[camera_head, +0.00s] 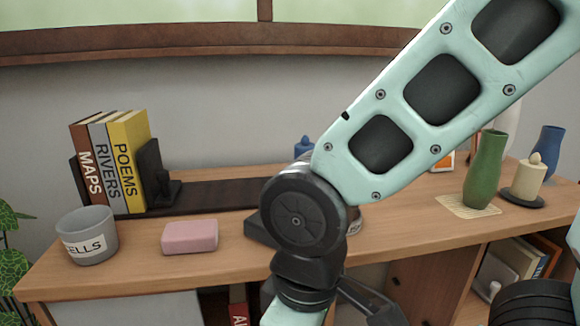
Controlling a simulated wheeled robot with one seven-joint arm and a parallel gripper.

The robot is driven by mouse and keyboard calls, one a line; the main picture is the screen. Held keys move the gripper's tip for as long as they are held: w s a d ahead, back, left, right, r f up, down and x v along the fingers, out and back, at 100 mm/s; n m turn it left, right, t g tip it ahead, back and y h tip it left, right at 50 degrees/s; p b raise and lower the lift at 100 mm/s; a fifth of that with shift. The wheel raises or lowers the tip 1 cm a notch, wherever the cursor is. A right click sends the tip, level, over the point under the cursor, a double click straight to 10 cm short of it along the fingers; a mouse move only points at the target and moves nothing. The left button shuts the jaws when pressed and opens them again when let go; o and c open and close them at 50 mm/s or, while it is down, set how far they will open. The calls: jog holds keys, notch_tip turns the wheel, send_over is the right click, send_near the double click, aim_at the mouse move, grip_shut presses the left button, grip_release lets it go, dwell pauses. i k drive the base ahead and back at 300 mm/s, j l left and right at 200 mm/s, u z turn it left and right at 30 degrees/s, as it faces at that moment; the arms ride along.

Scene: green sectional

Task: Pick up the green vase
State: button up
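The green vase (485,172) stands upright on a pale woven mat (452,206) at the right of the wooden desk. It is tall, with a narrow neck and a wider body. My arm crosses the picture from the top right to the bottom middle, left of the vase and apart from it in the picture. A dark angular part at the bottom middle may belong to my gripper, but its fingertips cannot be made out. Nothing is seen touching the vase.
Right of the vase are a cream candle (527,181) on a dark dish and a blue vase (549,150). Left on the desk (130,262) are books (128,160), a grey pot (87,236) and a pink block (190,237). My arm hides the desk's middle.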

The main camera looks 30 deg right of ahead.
aim_at(481, 180)
jog(key=z, duration=1.45)
